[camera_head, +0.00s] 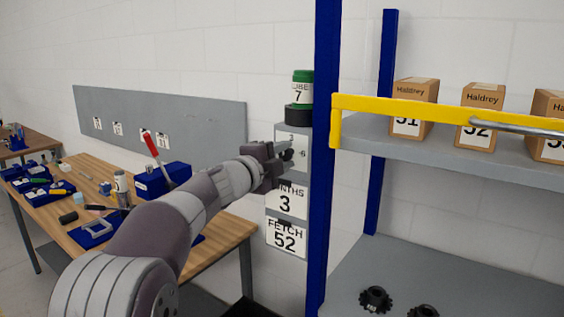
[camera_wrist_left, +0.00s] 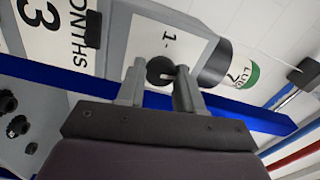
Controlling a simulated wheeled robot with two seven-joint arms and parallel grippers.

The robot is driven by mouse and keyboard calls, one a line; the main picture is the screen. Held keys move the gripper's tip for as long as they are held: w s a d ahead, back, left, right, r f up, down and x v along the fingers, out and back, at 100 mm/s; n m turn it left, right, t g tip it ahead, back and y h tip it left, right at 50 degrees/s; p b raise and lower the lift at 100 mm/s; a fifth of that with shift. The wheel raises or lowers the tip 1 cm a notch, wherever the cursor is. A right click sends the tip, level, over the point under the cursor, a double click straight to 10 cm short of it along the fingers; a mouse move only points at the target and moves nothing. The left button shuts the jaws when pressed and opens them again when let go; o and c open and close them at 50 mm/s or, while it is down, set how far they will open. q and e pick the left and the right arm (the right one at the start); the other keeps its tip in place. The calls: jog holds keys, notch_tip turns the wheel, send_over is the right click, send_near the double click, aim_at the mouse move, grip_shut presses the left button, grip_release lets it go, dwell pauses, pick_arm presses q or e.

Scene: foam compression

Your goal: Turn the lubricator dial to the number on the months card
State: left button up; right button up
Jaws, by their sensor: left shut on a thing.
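The lubricator (camera_head: 301,90), with a green cap and a label showing 7, stands on top of a grey post. Below it is a white dial plate (camera_head: 291,136) with small numbers, partly hidden by my gripper. The months card (camera_head: 286,203) under the plate reads 3; it also shows sideways in the left wrist view (camera_wrist_left: 48,30). My left gripper (camera_head: 283,156) is at the plate. In the left wrist view its two fingers are shut on the round dark dial (camera_wrist_left: 160,69), with a 1 visible on the plate beyond. Where the dial points is unclear. My right gripper is out of view.
A card reading FETCH 52 (camera_head: 286,240) hangs below the months card. A blue rack post (camera_head: 325,150) stands close to the right, with a yellow-edged shelf (camera_head: 450,113) of numbered Haldrey boxes (camera_head: 413,101). A wooden bench (camera_head: 215,243) with tools is at left.

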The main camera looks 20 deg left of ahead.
pick_arm(q)
jog(key=shift+f+m, duration=0.1)
jog(key=shift+m, duration=0.5)
jog(key=o, duration=1)
jog(key=shift+s+b, duration=0.15)
jog(key=shift+b, duration=0.2)
jog(key=shift+s+a, duration=0.2)
jog(key=shift+s, duration=0.1)
jog(key=b+v, duration=0.3)
jog(key=v, duration=0.8)
jog(key=shift+s+b, duration=0.35)
jog(key=shift+s, duration=0.05)
